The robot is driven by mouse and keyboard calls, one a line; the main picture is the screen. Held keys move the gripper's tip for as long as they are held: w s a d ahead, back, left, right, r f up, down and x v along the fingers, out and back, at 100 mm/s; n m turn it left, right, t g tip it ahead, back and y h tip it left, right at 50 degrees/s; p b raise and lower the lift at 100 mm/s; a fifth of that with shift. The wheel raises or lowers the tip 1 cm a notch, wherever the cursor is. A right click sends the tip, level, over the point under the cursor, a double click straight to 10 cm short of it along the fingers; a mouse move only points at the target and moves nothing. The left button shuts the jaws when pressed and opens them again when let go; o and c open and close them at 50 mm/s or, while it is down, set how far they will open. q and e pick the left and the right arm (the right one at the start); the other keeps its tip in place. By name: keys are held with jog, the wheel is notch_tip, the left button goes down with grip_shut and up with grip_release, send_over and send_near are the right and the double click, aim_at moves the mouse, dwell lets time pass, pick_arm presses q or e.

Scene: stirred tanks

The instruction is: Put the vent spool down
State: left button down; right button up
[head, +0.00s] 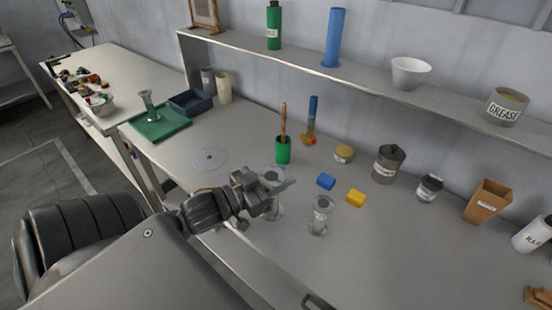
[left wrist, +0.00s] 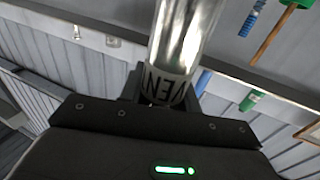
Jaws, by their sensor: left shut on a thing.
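My left gripper (head: 274,186) is shut on the vent spool (head: 275,209), a shiny metal piece with flanged ends, partly hidden by the fingers. In the left wrist view the vent spool (left wrist: 187,40) is a bright cylinder between the jaws, with part of a "VENT" label showing. In the head view it is over the front part of the bench; I cannot tell whether its lower end touches the top. A similar spool (head: 321,216) stands upright on the bench just to the right. My right gripper is not in view.
The bench (head: 395,260) is clear at front right. A grey disc (head: 210,158) lies to the left.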

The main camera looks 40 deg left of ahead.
pick_arm(q)
jog(key=w+a+f+b, duration=0.8)
jog(key=w+f+b, duration=0.1)
jog(key=w+f, duration=0.2)
jog(key=shift+f, duration=0.9)
jog(key=shift+f, duration=0.15)
jog(key=c, duration=1)
grip_release()
